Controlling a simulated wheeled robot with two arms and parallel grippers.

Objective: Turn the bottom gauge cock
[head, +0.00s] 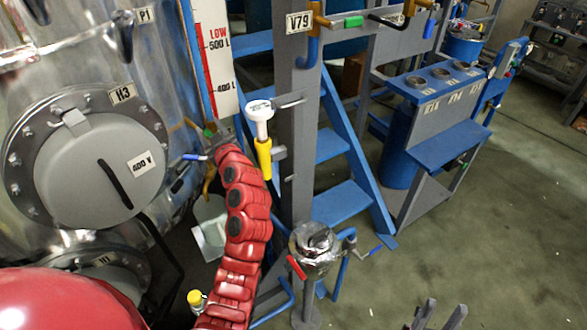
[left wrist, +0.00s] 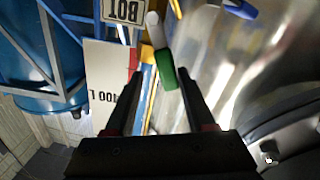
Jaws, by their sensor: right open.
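The bottom gauge cock has a green handle (left wrist: 164,70), beside a plate reading BOT (left wrist: 123,10) that appears upside down in the left wrist view. In the head view a small bit of the green handle (head: 209,132) shows at the end of my red left arm. My left gripper (left wrist: 157,74) is open, its two dark fingers on either side of the green handle. Whether a finger touches it, I cannot tell. In the head view the left gripper is mostly hidden behind its arm. My right gripper (head: 440,314) is open and empty at the bottom edge, above the floor.
The level scale (head: 216,60) stands right behind the cock. The shiny tank with its grey hatch (head: 105,170) is at left. Blue steps (head: 340,200) stand behind. Floor at right is clear.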

